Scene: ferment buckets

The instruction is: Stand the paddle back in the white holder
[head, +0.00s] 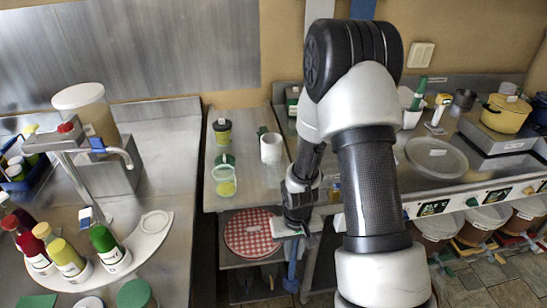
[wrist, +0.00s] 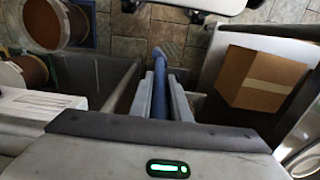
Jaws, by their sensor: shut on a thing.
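A blue paddle shaft (wrist: 158,64) stands out between the two grey fingers of my gripper (wrist: 160,88) in the wrist view. The fingers are shut on it, and its far end points down toward the tiled floor. In the head view my gripper (head: 296,228) hangs low beside the front of the middle table, and a blue part of the paddle (head: 292,267) shows below it. The rest of the paddle is hidden. A white container (head: 411,118) stands by the back wall at right; I cannot tell whether it is the white holder.
A red-checked round cloth (head: 250,233) lies on the shelf under the middle table. Lidded brown buckets (head: 480,214) stand below the right counter. In the wrist view, a cardboard box (wrist: 265,78) sits close to the right of my gripper. Bottles (head: 106,240) crowd the left counter.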

